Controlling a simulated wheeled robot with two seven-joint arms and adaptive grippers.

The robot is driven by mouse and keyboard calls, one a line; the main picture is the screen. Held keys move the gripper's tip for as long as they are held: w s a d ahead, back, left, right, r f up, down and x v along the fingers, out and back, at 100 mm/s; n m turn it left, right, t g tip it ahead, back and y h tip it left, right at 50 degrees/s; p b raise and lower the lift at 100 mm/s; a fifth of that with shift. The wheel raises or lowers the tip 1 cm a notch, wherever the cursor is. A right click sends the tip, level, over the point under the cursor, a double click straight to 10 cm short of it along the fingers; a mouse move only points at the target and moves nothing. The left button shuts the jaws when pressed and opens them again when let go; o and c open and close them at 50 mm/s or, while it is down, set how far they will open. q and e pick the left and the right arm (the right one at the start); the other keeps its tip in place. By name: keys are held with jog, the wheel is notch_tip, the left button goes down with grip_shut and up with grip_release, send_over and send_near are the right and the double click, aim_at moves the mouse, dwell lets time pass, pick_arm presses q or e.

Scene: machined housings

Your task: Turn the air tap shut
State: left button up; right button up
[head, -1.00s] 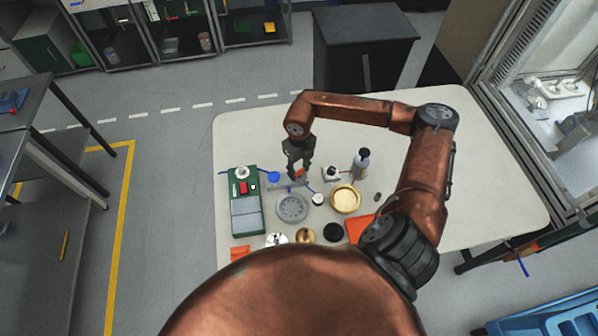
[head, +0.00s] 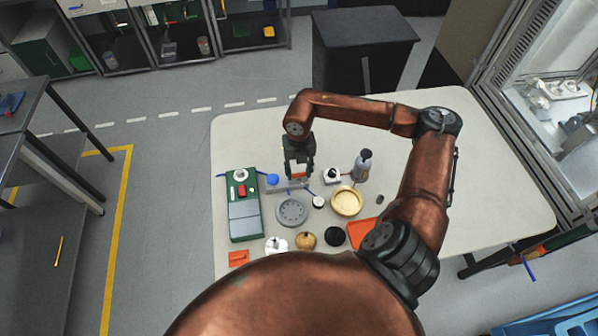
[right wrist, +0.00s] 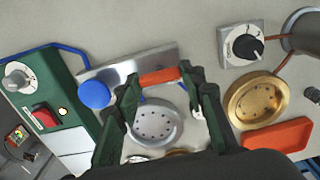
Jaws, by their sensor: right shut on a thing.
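The air tap's orange lever (right wrist: 160,76) lies between my right gripper's fingertips in the right wrist view, above a grey metal bracket (right wrist: 105,72). A round blue knob (right wrist: 94,94) sits at the bracket's left end. My right gripper (right wrist: 158,84) is shut on the orange lever. In the head view, my right gripper (head: 299,176) points down over the bracket, and the blue knob (head: 272,179) shows to its left. The gripper hides much of the tap body there. My left gripper is not in view.
A green control box (head: 243,205) stands left of the bracket. A grey perforated disc (head: 292,212), a gold dish (head: 346,201), a box with a black knob (head: 332,175) and a grey bottle (head: 362,168) stand close by. The table's right part (head: 490,200) is clear.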

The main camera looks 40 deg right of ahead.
aim_at(299, 174)
dwell(0.3)
jog(key=o, duration=1.2)
jog(key=shift+c, duration=0.2)
notch_tip(299, 174, up, 12)
